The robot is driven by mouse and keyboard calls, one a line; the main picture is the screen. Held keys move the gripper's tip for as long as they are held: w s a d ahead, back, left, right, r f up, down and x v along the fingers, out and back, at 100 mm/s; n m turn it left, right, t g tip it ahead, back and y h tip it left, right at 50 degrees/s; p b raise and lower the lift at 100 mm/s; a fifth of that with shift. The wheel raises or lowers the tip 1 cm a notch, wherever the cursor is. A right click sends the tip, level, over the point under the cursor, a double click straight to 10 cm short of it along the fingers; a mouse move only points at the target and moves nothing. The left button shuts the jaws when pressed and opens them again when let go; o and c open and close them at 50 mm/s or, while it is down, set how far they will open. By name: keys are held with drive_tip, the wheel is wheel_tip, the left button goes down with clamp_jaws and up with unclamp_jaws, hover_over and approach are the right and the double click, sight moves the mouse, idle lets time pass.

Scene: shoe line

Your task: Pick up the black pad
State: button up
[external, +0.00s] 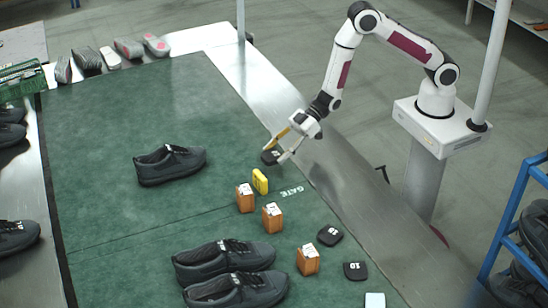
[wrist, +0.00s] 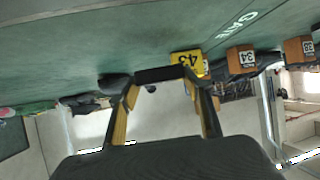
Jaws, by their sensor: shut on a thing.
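My gripper (external: 278,151) is shut on a black pad (external: 271,157) with a white mark on top. It holds the pad at the right side of the green mat, near the metal edge strip. In the wrist view the gripper (wrist: 168,88) shows its two yellow-lined fingers, with the dark pad (wrist: 168,75) seen edge-on between the tips. Two other black pads with white numbers lie on the mat at the lower right, one (external: 330,236) behind the other (external: 355,271).
A yellow block (external: 260,181) stands close in front of my gripper. A dark shoe (external: 172,165) sits on the mat; a pair (external: 225,262) sits nearer. A white pad (external: 375,299) lies at the bottom edge.

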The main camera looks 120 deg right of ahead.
sight(278, 154)
drive_tip(key=shift+r, duration=2.65)
drive_tip(key=shift+a, duration=0.55)
drive_tip(key=s+a+n+g+y, duration=0.1)
drive_tip(key=a+n+y, duration=0.2)
drive_tip(key=a, duration=1.7)
drive_tip(key=shift+s+r+n+y, duration=0.15)
drive_tip(key=shift+s+n+y, duration=0.15)
drive_tip(key=shift+s+n, duration=0.1)
drive_tip(key=shift+f, duration=2.95)
